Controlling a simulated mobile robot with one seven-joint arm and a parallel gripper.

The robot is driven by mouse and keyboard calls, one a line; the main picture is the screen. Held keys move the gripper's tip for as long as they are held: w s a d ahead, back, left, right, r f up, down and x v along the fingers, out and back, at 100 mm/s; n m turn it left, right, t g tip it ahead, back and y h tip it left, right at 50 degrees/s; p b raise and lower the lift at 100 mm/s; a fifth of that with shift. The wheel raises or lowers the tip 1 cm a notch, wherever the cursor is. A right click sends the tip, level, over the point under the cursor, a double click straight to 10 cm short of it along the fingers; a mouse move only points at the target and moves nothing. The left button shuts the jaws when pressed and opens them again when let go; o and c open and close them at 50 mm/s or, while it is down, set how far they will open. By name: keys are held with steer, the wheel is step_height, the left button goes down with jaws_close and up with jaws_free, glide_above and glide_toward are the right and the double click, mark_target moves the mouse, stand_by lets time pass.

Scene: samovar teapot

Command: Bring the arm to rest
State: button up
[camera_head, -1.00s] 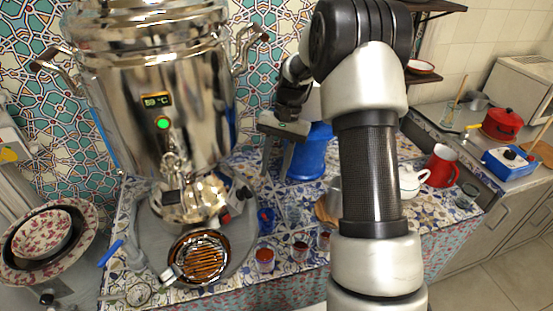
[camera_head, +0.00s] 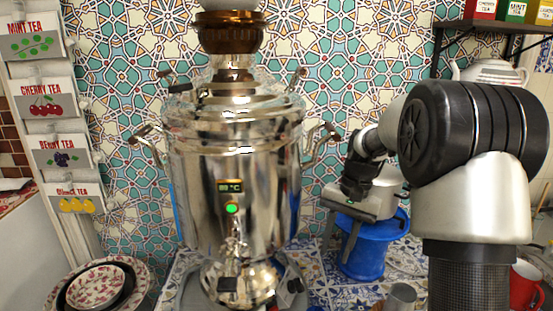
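My gripper (camera_head: 342,238) is in the head view, right of the samovar, with its fingers pointing down. I see nothing held. My arm's large black joint and pale link fill the right side of the view.
A tall shiny samovar (camera_head: 235,180) with a green light stands left of my gripper. Patterned bowls (camera_head: 95,287) are at lower left, below tea cards (camera_head: 50,92). A shelf (camera_head: 490,27) with tea boxes is at upper right. A red mug (camera_head: 524,285) is at lower right.

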steer(key=s+a+r+n+t+h+p, duration=0.2)
steer(key=s+r+n+t, duration=0.1)
steer(key=s+r, duration=0.95)
steer(key=s+a+r+n+t+p, duration=0.1)
steer(key=s+r+t, duration=0.3)
steer(key=s, duration=0.7)
steer(key=shift+r+n+p, duration=0.2)
steer(key=shift+n+p, duration=0.6)
steer(key=shift+p, duration=0.1)
